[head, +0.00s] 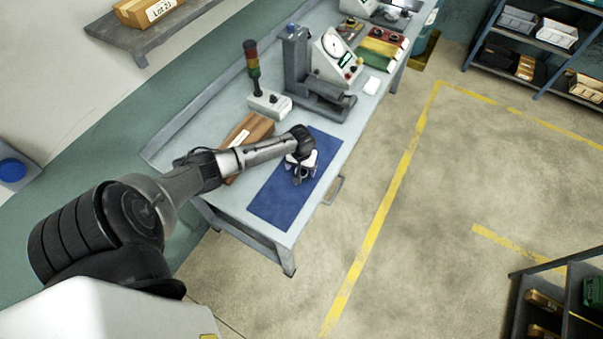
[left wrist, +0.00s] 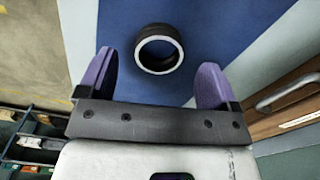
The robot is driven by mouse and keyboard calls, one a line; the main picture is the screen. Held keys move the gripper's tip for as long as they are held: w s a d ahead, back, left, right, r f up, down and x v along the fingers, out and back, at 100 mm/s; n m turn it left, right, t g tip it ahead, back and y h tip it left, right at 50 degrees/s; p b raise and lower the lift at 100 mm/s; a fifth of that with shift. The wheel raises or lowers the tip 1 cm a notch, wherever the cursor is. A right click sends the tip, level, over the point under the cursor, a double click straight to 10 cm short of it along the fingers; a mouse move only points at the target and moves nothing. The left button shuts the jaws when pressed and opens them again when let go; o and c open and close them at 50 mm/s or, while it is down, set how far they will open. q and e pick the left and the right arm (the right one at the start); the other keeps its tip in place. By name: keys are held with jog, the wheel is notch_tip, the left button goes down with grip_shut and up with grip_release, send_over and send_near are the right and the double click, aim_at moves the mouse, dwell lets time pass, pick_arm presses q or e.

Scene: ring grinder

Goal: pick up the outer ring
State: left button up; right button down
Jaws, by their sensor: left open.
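The outer ring (left wrist: 160,48) is a dark ring with a bright, pale end face. In the left wrist view it lies on the blue mat (left wrist: 205,25), between the lines of the two purple-padded fingers and apart from both. My left gripper (left wrist: 158,66) is open and empty, with the ring ahead of it. In the head view my left gripper (head: 300,172) hangs over the blue mat (head: 272,203) on the bench. The ring is hidden or too small to tell there. My right gripper is in neither view.
A brown box (head: 252,128) lies close to my left forearm on the bench (head: 345,128). Behind are a signal light (head: 252,66), a grey press stand (head: 297,62) and a dial gauge unit (head: 335,55). The mat's near part is clear.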

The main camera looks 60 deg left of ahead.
pick_arm(q)
jog(key=shift+f, duration=1.4)
jog(key=shift+c, duration=0.4)
jog(key=c, duration=1)
jog(key=shift+r, duration=0.1)
